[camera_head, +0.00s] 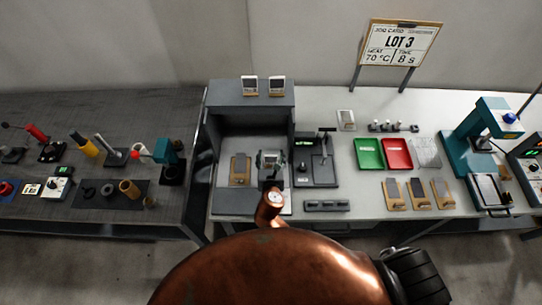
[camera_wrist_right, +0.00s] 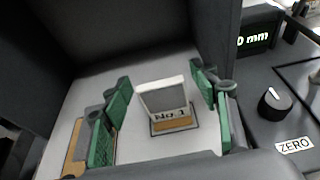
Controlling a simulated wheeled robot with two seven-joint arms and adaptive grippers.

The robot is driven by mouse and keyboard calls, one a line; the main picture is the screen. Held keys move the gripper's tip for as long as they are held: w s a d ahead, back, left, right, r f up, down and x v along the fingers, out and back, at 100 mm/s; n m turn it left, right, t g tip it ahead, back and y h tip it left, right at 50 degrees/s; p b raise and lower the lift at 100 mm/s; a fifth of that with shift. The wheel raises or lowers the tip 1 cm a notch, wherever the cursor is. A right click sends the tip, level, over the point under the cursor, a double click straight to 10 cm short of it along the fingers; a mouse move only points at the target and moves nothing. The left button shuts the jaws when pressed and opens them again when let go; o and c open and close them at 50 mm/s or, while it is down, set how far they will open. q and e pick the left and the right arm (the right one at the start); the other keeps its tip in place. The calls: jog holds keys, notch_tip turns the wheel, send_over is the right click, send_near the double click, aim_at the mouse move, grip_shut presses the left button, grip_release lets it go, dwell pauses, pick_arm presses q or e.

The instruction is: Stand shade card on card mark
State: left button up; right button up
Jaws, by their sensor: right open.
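The shade card (camera_wrist_right: 162,98), with a white frame, grey face and "No 1" label, stands tilted back inside the grey booth (camera_head: 250,95). Its tan base sits within a dark outlined rectangle, the card mark (camera_wrist_right: 153,131), on the booth's pale floor. My right gripper (camera_head: 271,160) reaches into the booth. In the right wrist view its green fingers (camera_wrist_right: 165,108) are open on either side of the card, with visible gaps. In the head view the gripper mostly hides the card. My left gripper is not in view.
A wooden board (camera_head: 240,169) lies left of the gripper in the booth. Two cards (camera_head: 263,86) stand on the booth roof. A gauge stand (camera_head: 317,170) is close on the right, with green (camera_head: 369,153) and red (camera_head: 397,153) trays beyond. Booth walls limit sideways room.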

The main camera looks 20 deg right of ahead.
jog(key=shift+s+a+r, duration=0.1)
jog(key=shift+s+r, duration=0.05)
jog(key=shift+s, duration=0.1)
jog(key=p+v, duration=0.1)
jog(key=v, duration=1)
jog(key=shift+s, duration=0.25)
dwell(0.6)
